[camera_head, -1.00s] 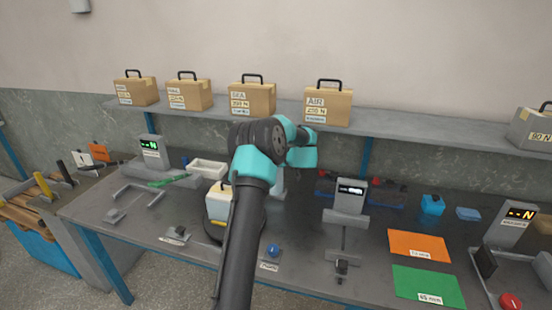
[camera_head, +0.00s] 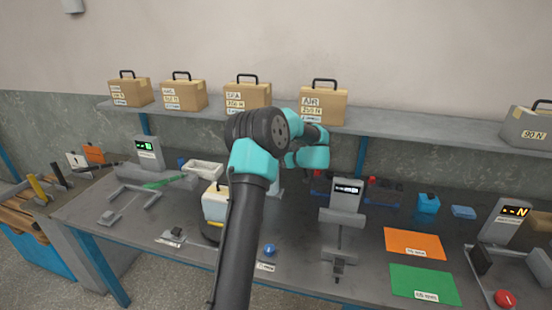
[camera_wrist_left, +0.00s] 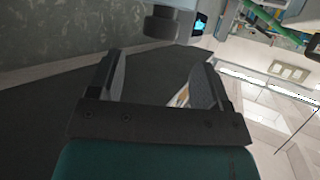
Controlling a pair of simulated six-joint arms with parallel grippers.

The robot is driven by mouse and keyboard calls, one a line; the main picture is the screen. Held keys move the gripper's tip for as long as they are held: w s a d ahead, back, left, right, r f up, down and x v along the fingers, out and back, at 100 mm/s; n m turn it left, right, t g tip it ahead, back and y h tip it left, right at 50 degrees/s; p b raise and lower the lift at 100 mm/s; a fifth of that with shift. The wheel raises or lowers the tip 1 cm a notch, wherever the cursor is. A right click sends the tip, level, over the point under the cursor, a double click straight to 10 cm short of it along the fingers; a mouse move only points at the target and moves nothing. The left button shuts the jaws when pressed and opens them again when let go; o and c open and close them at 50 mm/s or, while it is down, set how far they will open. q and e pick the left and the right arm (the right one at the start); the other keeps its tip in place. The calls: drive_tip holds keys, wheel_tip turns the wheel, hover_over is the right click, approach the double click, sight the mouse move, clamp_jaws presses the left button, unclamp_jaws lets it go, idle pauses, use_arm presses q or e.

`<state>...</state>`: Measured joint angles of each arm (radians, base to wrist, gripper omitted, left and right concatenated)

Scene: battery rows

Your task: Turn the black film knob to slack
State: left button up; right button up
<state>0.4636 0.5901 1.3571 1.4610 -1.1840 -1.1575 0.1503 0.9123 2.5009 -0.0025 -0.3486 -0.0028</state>
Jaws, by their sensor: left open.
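A short dark cylinder, likely the black film knob (camera_wrist_left: 162,24), shows at the top of the left wrist view, on a pale grey body. My left gripper (camera_wrist_left: 160,75) is open, with its two fingers apart and nothing gripped between them. The knob lies beyond the fingertips, between them in the picture and apart from them. In the head view my left arm rises from the bottom middle, and its wrist hides the gripper. I cannot pick out the knob there. A pale post (camera_head: 278,182) shows partly behind the arm. My right gripper is not in view.
The grey bench holds a small display stand (camera_head: 345,195), an orange sheet (camera_head: 414,243), a green sheet (camera_head: 426,283) and a blue ball (camera_head: 269,250). A shelf (camera_head: 400,136) with boxes runs behind.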

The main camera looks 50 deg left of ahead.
use_arm(q)
drive_tip(key=v, duration=1)
